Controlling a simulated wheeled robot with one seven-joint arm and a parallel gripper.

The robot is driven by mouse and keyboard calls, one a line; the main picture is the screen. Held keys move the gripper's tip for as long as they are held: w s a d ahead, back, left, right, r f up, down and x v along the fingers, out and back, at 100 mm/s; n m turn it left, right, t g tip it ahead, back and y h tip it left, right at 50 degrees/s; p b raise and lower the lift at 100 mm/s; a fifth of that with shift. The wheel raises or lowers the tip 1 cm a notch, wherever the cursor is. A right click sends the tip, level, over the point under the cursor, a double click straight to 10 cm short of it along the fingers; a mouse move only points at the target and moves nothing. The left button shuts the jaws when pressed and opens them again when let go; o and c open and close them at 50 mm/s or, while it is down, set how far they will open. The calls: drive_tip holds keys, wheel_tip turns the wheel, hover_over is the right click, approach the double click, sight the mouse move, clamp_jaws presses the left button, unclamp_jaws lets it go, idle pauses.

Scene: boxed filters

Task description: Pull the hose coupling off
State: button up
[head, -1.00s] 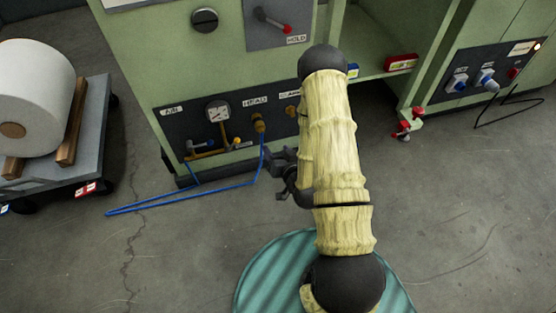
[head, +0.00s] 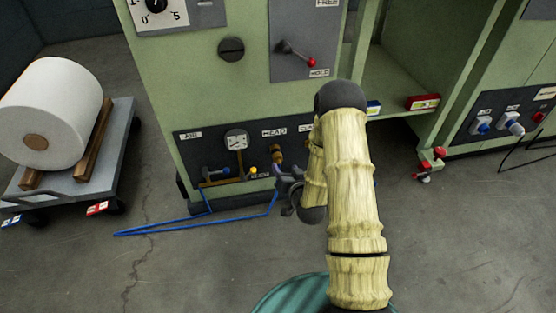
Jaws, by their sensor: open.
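The brass hose coupling (head: 277,157) sits on the dark panel (head: 215,150) under the HEAD label (head: 274,133). A thin blue hose (head: 240,218) runs along the floor and up toward it, and its top end is hidden behind my gripper. My gripper (head: 281,174) is dark, open and just below the coupling in the picture. My arm hides part of the panel to the right. I cannot tell whether the fingers touch the coupling or stand around it.
A red-tipped lever (head: 312,62) is above. A cart (head: 70,165) with a white roll (head: 52,110) stands left. The floor between is clear except for the hose.

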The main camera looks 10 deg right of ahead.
drive_tip(key=b+x, duration=0.3)
drive_tip(key=x, duration=0.5)
drive_tip(key=shift+a+f, duration=0.1)
drive_tip(key=shift+f, duration=0.1)
drive_tip(key=shift+w+b, duration=0.3)
drive_tip(key=shift+w, duration=0.4)
drive_tip(key=c, duration=1.1)
drive_tip(key=shift+s, duration=3)
approach(279, 158)
drive_tip(key=shift+s+a+f+b, duration=0.25)
drive_tip(key=shift+s+a+f, duration=0.05)
drive_tip(key=shift+s+f, duration=0.55)
drive_tip(key=shift+s+a+f+b, duration=0.2)
drive_tip(key=shift+s+a+f, duration=0.1)
drive_tip(key=shift+s+f, duration=0.55)
